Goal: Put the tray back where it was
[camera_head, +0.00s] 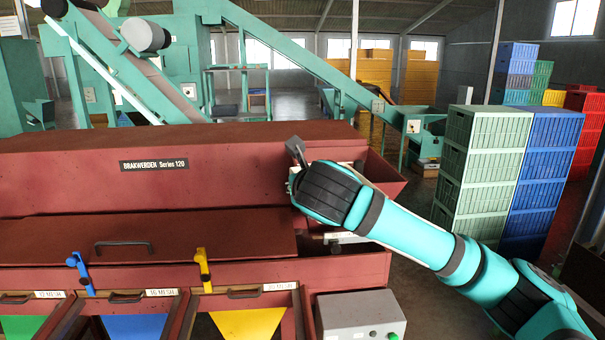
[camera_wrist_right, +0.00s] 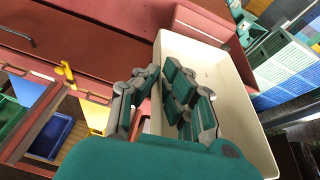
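The pale cream tray (camera_wrist_right: 236,88) fills the right-middle of the right wrist view, looks empty inside, and lies at the right end of the red sorter. In the head view my right arm hides most of it. My right gripper (camera_wrist_right: 160,72) is at the tray's left wall, with one finger on either side of it. Whether the fingers press on the wall cannot be told. In the head view my right gripper (camera_head: 297,154) shows only partly, above the sorter's right end. My left gripper is out of view.
The red sorter (camera_head: 150,240) carries mesh labels, blue and yellow levers and coloured chutes along its front. A grey control box (camera_head: 360,318) with a green button stands at its front right. Stacked green crates (camera_head: 485,165) and blue crates (camera_head: 540,170) stand to the right.

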